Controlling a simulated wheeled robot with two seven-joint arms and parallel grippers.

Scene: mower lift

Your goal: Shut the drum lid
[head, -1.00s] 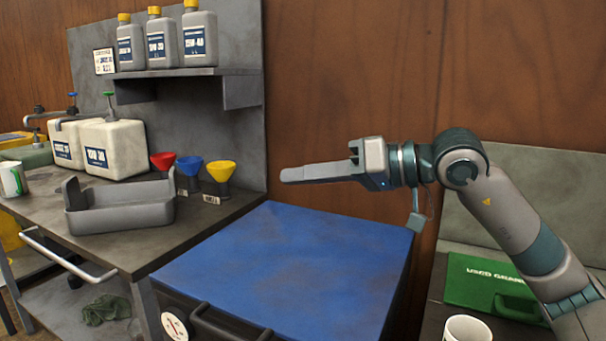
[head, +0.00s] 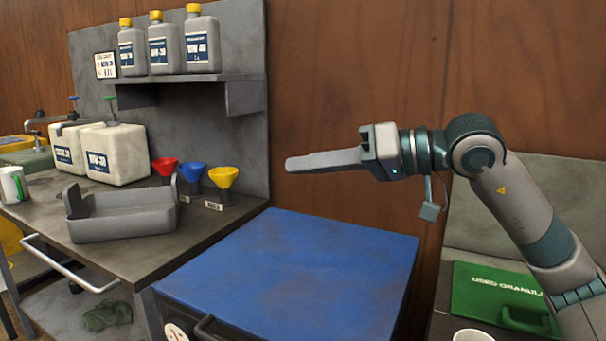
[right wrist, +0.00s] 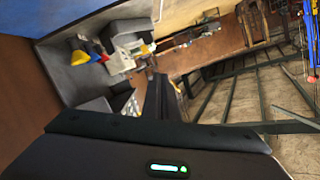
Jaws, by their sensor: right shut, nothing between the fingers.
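A wide blue lid (head: 300,275) lies flat on a dark box with a black front handle (head: 204,328). A green lid or panel (head: 500,297) with white "USED GRANUL…" lettering and a green handle sits at the lower right. I see no round drum, and I cannot tell which of these is the drum lid. My right gripper (head: 290,163) is shut and empty, pointing left above the back of the blue lid, apart from it. It also shows in the right wrist view (right wrist: 160,100). My left gripper is out of view.
A workbench (head: 150,250) on the left carries a grey tray (head: 120,222), white canisters (head: 115,155) and coloured funnels (head: 223,178). A shelf (head: 180,78) above holds bottles. A white mug (head: 473,335) stands at the bottom right. The air above the blue lid is clear.

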